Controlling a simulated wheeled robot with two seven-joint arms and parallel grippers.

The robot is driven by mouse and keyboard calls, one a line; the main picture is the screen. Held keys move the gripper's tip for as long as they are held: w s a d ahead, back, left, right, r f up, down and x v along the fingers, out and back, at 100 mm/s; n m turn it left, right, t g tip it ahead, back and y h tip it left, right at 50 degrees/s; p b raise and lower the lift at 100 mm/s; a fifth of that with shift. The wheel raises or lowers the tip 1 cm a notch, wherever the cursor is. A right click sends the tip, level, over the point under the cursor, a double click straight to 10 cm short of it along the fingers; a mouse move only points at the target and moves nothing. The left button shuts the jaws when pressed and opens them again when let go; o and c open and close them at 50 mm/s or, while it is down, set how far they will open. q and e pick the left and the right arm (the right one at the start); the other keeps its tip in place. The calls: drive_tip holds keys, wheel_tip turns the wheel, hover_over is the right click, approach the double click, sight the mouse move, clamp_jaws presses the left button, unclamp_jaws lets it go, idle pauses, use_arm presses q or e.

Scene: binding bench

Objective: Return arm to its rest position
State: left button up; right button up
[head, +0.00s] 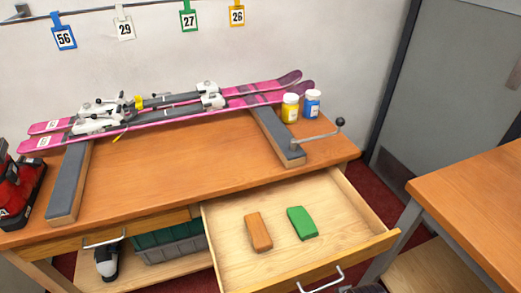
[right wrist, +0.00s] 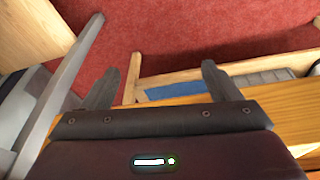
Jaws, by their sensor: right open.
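My right gripper (right wrist: 162,88) shows in the right wrist view with its two dark fingers spread apart and nothing between them. Red carpet and wooden edges lie beyond the fingertips. In the head view only a small dark piece, probably of my right arm, shows at the bottom edge, in front of the open drawer (head: 372,240). My left gripper is in neither view. In the drawer lie an orange block (head: 258,232) and a green block (head: 302,223), apart from each other.
The bench (head: 190,155) carries pink skis (head: 160,113) on two padded supports, a yellow jar (head: 290,108) and a blue jar (head: 312,104). The drawer, with its metal handle (head: 320,281), juts out in front. A second table (head: 480,200) stands at right.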

drive_tip(key=s+d+f, duration=0.1)
drive_tip(key=s+f, duration=0.3)
drive_tip(key=f, duration=0.6)
drive_tip(key=s+f+g, duration=0.1)
drive_tip(key=s+f, duration=0.3)
drive_tip(key=f, duration=0.6)
drive_tip(key=s+d+f, duration=0.1)
drive_tip(key=s+f, duration=0.3)
drive_tip(key=f, duration=0.6)
drive_tip(key=s+d+f, duration=0.1)
drive_tip(key=s+f, duration=0.2)
drive_tip(key=s, duration=0.2)
drive_tip(key=s+d+f+g, duration=0.1)
drive_tip(key=s+f, duration=0.2)
drive_tip(key=s, duration=0.3)
drive_tip(key=shift+s+f, duration=0.25)
drive_tip(key=shift+f, duration=0.15)
